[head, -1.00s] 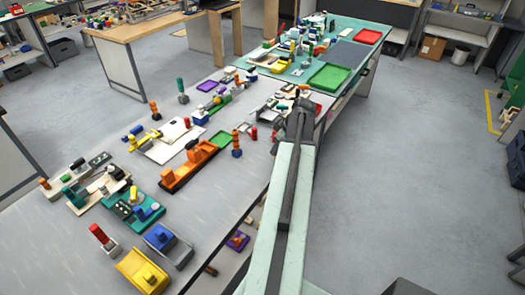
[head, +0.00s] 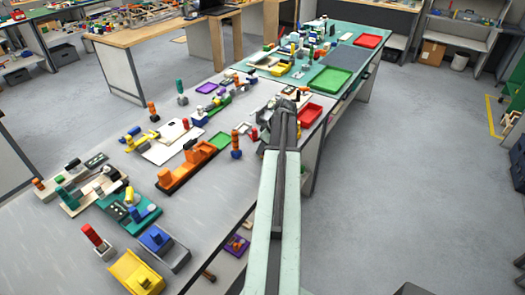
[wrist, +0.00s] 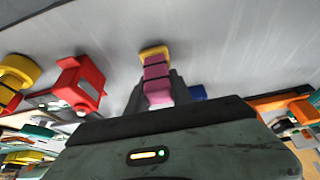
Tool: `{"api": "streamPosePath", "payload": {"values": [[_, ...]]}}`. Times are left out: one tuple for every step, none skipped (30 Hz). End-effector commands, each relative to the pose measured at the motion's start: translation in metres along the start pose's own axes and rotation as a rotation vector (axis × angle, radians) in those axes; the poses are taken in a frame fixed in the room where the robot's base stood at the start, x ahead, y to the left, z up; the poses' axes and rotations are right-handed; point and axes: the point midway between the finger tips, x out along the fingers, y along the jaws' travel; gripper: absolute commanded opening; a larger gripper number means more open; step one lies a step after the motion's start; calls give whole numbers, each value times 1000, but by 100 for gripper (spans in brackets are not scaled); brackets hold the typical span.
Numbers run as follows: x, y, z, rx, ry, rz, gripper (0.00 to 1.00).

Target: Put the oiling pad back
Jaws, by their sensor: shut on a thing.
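My gripper (wrist: 155,90) is shut on a pink block with dark bands and a yellow end (wrist: 156,70). The block lies between the two grey fingers in the wrist view, over a pale grey surface. I cannot tell for sure that it is the oiling pad. In the head view my arm reaches forward along the right side of the grey table (head: 90,230). Its dark end hides the gripper and the held block there.
A red tray (head: 309,113) lies just right of the arm's end. An orange tray (head: 188,166), a yellow bin (head: 135,272) and a grey tray with a blue block (head: 170,250) stand left. A green tray (head: 330,80) lies on the far teal table.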

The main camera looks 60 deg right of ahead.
Motion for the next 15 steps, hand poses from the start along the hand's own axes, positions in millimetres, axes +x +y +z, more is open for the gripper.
{"api": "streamPosePath", "payload": {"values": [[0, 0, 0, 0, 0, 0, 0], [1, 0, 0, 0, 0, 0, 0], [3, 0, 1, 0, 0, 0, 0], [4, 0, 2, 0, 0, 0, 0], [3, 0, 1, 0, 0, 0, 32], [2, 0, 1, 0, 0, 0, 43], [2, 0, 1, -1, 0, 0, 48], [2, 0, 1, -1, 0, 0, 48], [2, 0, 1, -1, 0, 0, 48], [2, 0, 1, -1, 0, 0, 48], [2, 0, 1, -1, 0, 0, 48], [2, 0, 1, -1, 0, 0, 48], [2, 0, 1, -1, 0, 0, 48], [2, 0, 1, -1, 0, 0, 48], [2, 0, 0, -1, 0, 0, 48]]}}
